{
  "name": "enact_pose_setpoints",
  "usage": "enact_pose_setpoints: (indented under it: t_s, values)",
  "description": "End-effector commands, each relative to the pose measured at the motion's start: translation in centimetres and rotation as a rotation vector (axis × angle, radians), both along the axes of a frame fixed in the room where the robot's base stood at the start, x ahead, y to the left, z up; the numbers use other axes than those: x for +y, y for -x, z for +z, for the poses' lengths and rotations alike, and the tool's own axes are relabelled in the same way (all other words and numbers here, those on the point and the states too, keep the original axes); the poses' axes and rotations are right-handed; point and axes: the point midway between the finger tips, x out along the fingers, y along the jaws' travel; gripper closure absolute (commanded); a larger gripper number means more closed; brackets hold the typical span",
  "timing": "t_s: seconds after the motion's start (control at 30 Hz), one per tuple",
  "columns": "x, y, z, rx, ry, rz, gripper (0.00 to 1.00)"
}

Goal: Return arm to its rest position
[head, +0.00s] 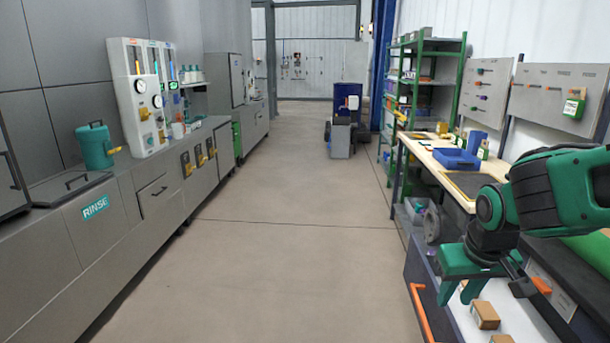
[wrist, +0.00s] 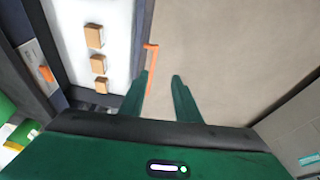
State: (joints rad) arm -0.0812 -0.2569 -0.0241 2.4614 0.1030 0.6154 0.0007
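My arm comes in from the right of the head view, with green and black links. My gripper (head: 459,297) points downward beside the open-topped bench unit at the lower right. In the wrist view, the two green fingers of my gripper (wrist: 160,76) stand apart with nothing between them, so it is open and empty. Grey floor and an orange handle (wrist: 151,60) show beyond the fingertips. The same orange handle (head: 420,312) shows in the head view on the dark unit's left side.
Small brown boxes (wrist: 94,36) lie on a white surface (wrist: 118,20) left of my fingers. A wooden workbench (head: 428,154) with a blue tray (head: 456,159) stands behind my arm. A grey counter (head: 100,245) lines the left wall.

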Motion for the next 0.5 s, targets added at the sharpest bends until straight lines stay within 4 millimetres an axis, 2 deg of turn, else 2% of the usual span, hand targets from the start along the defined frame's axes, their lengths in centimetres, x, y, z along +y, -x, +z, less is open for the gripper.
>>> enact_pose_setpoints:
  t_s: [0.2,0.27,0.37,0.5]
  values:
    - [0.9,2.8,2.5,-0.088,-0.054,0.025,0.70]
    - [-1.3,4.3,2.1,-0.044,-0.054,-0.044,0.70]
    - [-4.8,7.8,1.4,0.042,-0.059,-0.172,0.70]
    - [-8.4,13.1,0.8,0.159,-0.089,-0.347,0.70]
